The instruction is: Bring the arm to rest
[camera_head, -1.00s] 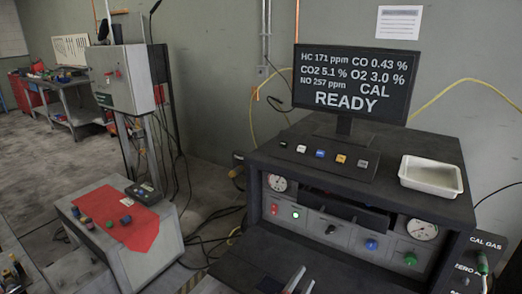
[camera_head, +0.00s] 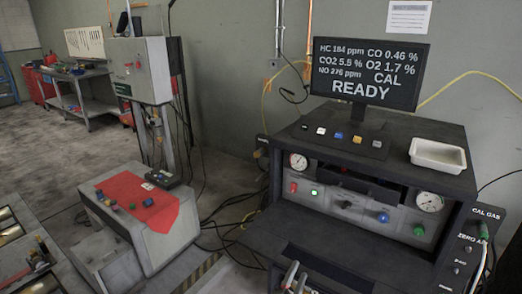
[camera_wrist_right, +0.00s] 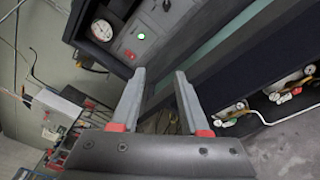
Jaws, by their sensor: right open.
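My right gripper (camera_head: 295,276) shows at the bottom edge of the head view, in front of the lower shelf of the dark analyser bench (camera_head: 262,240). Only its finger ends show there. In the right wrist view its two grey fingers (camera_wrist_right: 160,80) with red pads at their bases stand apart, with nothing between them. The bench front with a gauge (camera_wrist_right: 102,29) and a lit green button (camera_wrist_right: 141,36) lies beyond the fingertips. My left gripper is in neither view.
A monitor (camera_head: 368,73) reading READY and a white tray (camera_head: 438,155) stand on the bench. A grey console with a red cloth (camera_head: 128,200) stands to the left. Cables (camera_head: 215,232) lie on the floor between them. A work table (camera_head: 85,97) is at the far left.

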